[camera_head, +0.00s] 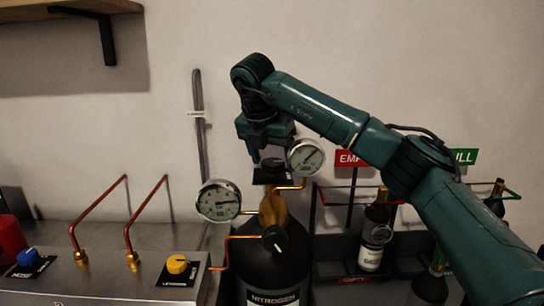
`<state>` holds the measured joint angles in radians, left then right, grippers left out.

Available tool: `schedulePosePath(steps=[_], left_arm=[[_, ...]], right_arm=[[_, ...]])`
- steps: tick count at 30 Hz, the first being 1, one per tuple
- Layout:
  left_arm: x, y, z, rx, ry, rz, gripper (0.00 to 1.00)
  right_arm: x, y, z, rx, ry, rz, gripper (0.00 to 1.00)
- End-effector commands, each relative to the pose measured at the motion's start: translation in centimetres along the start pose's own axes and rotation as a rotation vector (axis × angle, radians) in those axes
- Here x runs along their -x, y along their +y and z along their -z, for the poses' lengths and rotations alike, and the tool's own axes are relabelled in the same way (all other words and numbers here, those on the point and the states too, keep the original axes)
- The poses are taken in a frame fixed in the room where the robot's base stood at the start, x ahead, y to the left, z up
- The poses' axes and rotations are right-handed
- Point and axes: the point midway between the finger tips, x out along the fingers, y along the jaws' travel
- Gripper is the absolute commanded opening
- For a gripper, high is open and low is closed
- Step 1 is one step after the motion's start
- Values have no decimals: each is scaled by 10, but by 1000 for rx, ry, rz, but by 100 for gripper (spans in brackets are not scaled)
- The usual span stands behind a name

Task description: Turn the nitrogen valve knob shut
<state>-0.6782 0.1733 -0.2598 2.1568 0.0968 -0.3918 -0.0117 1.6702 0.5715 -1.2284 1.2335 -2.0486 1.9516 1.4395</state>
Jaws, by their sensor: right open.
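The black nitrogen cylinder (272,268) stands at the bottom centre, with a white NITROGEN label (273,298) and a brass valve body (273,207) on top. A dark knob (273,163) sits on a small black plate (272,177) above the brass. My right gripper (268,153) points down from above, open, with its fingertips just above or at the knob. Whether they touch it is too small and dark to tell. The gripper and shade partly hide the knob. My left gripper is out of view.
Two round gauges, the left one (219,200) and the right one (305,156), flank the valve. A steel bench (100,280) with copper pipes, a yellow knob (177,264) and a blue knob (27,256) is at left. A rack (335,270) with smaller bottles stands at right.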

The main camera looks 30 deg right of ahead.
Motion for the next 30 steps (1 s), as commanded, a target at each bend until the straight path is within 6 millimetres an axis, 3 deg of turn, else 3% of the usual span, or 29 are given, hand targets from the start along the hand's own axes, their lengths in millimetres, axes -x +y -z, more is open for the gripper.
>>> schedulePosePath(steps=[5,15,21,30], left_arm=[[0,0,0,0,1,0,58],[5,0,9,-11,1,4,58],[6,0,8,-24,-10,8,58],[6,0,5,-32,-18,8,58]], right_arm=[[11,1,0,0,-1,-2,69],[87,0,-2,-1,-5,-3,69],[119,0,-1,0,-3,-1,69],[132,0,0,-1,0,0,69]])
